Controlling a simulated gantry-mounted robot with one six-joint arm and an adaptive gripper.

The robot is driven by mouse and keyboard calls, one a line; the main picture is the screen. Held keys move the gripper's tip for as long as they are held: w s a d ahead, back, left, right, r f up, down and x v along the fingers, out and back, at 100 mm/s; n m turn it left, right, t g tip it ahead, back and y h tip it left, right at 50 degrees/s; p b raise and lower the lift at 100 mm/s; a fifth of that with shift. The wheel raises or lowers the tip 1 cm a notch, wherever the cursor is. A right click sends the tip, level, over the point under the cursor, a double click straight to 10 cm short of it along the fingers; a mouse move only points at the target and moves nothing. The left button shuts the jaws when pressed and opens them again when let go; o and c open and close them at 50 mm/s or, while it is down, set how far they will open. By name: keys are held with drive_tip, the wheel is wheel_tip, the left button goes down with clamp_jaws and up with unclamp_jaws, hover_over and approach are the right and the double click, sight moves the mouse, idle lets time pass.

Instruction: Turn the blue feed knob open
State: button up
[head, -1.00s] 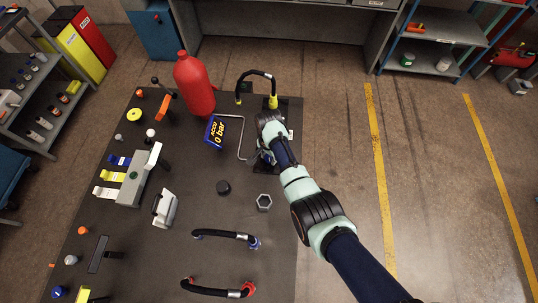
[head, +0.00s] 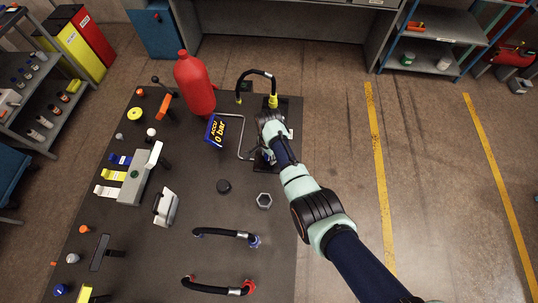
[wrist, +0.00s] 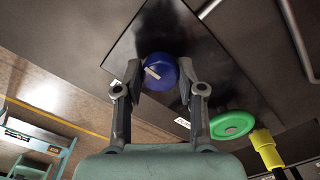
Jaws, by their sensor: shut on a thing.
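The blue feed knob (wrist: 160,74) is round, with a pale mark on its face, and sits on a dark plate (wrist: 205,40) in the wrist view. My gripper (wrist: 160,82) is shut on the knob, with one finger on each side of it. In the head view my gripper (head: 268,150) is over the dark plate at the right side of the table, and my own arm hides most of the knob there.
A green round handle (wrist: 232,125) and a yellow fitting (wrist: 265,148) are beside my right finger. The floor to the right is clear.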

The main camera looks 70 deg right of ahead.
drive_tip(key=o, duration=1.1)
drive_tip(key=shift+o, duration=0.2)
drive_tip(key=shift+r, duration=0.15)
wheel_tip(320, 180, up, 12)
